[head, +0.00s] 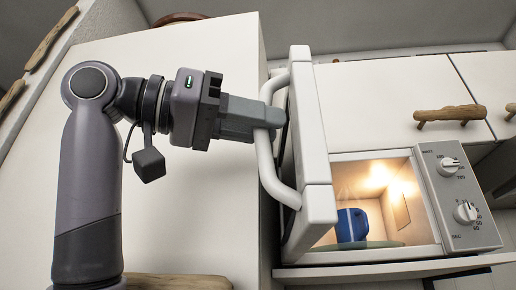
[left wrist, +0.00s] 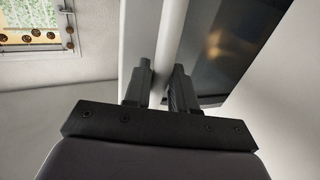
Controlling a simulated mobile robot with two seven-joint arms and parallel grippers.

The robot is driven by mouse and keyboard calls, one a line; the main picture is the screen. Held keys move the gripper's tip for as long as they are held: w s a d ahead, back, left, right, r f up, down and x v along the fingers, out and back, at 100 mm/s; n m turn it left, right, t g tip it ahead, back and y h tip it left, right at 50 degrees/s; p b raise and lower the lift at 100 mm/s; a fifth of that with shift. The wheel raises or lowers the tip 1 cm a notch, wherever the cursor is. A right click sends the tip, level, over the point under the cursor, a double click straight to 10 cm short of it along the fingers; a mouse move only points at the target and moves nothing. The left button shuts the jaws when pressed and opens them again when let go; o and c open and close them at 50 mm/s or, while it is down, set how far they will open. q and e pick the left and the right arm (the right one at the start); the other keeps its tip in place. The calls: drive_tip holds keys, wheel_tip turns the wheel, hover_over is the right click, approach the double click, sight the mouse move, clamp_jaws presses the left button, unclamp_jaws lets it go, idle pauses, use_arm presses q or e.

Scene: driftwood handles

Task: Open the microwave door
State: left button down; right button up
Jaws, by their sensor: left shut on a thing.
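The microwave (head: 458,205) is at the right in the head view, with its lit inside showing. Its white door (head: 312,160) stands well open, swung out toward the left. The door handle (head: 265,158) is a white bar on the door's outer face. My left gripper (head: 268,116) is shut on the handle's upper part. In the left wrist view the two fingers (left wrist: 163,85) sit on either side of the white bar, and the dark door window (left wrist: 228,55) is to the right. My right gripper is not in view.
A blue mug (head: 352,226) stands on the turntable (head: 375,245) inside the microwave. White cabinets with driftwood handles (head: 450,116) are above right. A tall white cabinet panel (head: 215,180) stands behind my left arm. A window (left wrist: 38,38) shows in the wrist view.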

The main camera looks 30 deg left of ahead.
use_arm(q)
drive_tip(key=shift+a+r, duration=0.15)
drive_tip(key=shift+a, duration=0.25)
drive_tip(key=c, duration=1.1)
unclamp_jaws()
drive_tip(key=shift+w, duration=0.1)
drive_tip(key=b+v, duration=0.1)
drive_tip(key=v, duration=0.6)
